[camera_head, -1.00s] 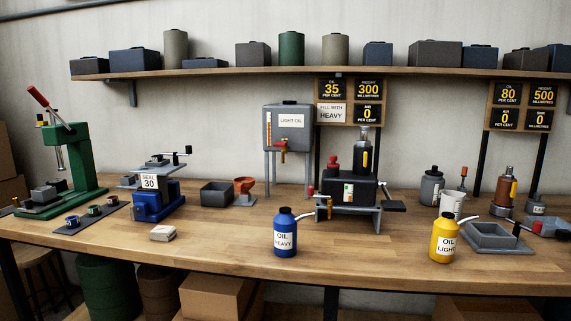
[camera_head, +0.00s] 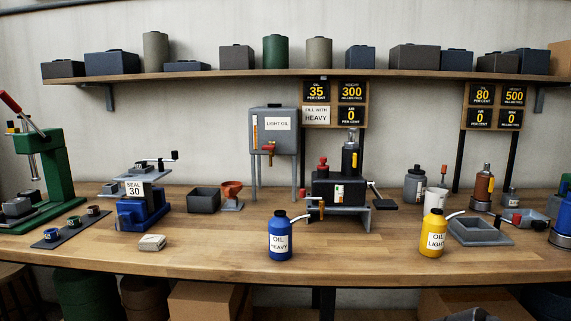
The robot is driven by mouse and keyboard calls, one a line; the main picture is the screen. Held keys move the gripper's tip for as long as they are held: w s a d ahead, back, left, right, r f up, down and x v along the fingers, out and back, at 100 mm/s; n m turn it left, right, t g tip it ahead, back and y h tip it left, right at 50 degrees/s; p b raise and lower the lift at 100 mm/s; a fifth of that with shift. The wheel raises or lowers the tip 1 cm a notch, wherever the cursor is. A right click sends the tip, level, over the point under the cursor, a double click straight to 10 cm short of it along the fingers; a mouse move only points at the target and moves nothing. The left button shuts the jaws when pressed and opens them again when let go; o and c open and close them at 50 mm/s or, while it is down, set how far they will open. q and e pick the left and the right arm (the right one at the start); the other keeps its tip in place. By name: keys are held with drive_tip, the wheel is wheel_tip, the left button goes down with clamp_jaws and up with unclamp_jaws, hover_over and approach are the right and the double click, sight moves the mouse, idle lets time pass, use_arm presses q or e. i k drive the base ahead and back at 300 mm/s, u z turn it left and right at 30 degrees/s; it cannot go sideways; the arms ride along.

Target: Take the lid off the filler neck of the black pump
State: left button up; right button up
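The black pump (camera_head: 335,188) stands on a grey stand (camera_head: 365,218) near the middle of the bench. A red lid (camera_head: 323,163) sits on the short filler neck at the pump's top left. A dark cylinder (camera_head: 350,155) with a yellow stripe rises at the pump's right. A black lever plate (camera_head: 383,203) sticks out on its right. No fingers of my left or right gripper show in the head view.
The blue heavy-oil can (camera_head: 280,240) stands in front of the pump, its spout pointing right near the stand. The yellow light-oil can (camera_head: 433,238) and a grey tray (camera_head: 480,232) are to the right. A grey light-oil tank (camera_head: 273,118) stands behind left. Bench between the cans is clear.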

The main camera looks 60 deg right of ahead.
sight(322, 159)
drive_tip(key=i, duration=0.95)
drive_tip(key=z, duration=3.15)
